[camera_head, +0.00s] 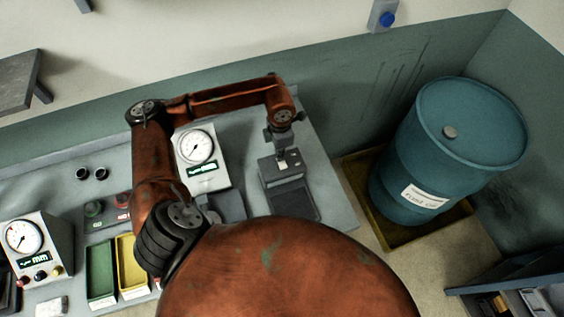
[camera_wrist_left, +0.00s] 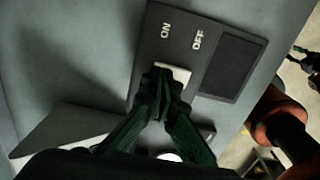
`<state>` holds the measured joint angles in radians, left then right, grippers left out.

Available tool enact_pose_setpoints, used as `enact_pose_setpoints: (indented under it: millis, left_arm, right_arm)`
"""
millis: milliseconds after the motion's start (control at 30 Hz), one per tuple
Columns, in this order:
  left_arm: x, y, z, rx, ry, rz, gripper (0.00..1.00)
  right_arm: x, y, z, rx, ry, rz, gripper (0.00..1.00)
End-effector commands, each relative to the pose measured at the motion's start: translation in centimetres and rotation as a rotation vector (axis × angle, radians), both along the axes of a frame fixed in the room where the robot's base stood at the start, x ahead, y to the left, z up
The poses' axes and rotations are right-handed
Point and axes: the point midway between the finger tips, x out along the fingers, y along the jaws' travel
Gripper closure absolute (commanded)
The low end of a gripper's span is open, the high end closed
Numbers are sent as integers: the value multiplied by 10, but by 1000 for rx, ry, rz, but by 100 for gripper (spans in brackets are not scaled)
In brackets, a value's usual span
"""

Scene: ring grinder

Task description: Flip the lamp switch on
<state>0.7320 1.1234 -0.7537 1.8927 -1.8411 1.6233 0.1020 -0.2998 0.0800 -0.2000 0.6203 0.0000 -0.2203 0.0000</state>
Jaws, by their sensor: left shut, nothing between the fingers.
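The lamp switch is a dark box (camera_head: 283,168) at the right end of the workbench, with a small white lever (camera_head: 291,155). In the left wrist view the box (camera_wrist_left: 150,48) carries the words ON and OFF side by side, and the white lever (camera_wrist_left: 178,71) sits below them. My left gripper (camera_head: 281,148) points down over the box. In the wrist view its fingertips (camera_wrist_left: 160,77) are together, holding nothing, right at the lever's left part and partly covering it. Contact and the lever's position are unclear.
A gauge box (camera_head: 198,156) stands left of the switch. Another gauge box (camera_head: 36,247), green bin (camera_head: 100,270) and yellow bin (camera_head: 131,266) lie further left. A blue drum (camera_head: 447,150) stands in a yellow tray (camera_head: 358,190) beyond the bench's right edge.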

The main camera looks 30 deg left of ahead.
Motion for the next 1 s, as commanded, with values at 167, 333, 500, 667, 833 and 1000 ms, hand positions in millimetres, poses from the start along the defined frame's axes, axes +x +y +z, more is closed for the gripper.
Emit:
enact_pose_setpoints:
  millis: [167, 333, 500, 667, 833, 1000]
  left_arm:
    - [0, 0, -3, 0, 0, 0, 100]
    - [0, 0, -2, 0, 0, 0, 100]
    - [0, 0, 6, -1, -1, 0, 100]
    - [0, 0, 19, 0, -1, 0, 100]
    - [0, 0, 32, 1, -1, -1, 100]
    - [0, 0, 45, 1, -1, -1, 100]
  right_arm:
    - [0, 0, -3, 0, 1, 0, 60]
    - [0, 0, -2, 0, 1, 0, 60]
    - [0, 0, 2, 0, 0, 0, 60]
    - [0, 0, 7, 0, 0, 0, 60]
    - [0, 0, 13, 0, -1, 0, 60]
    - [1, 0, 18, 0, -1, 0, 60]
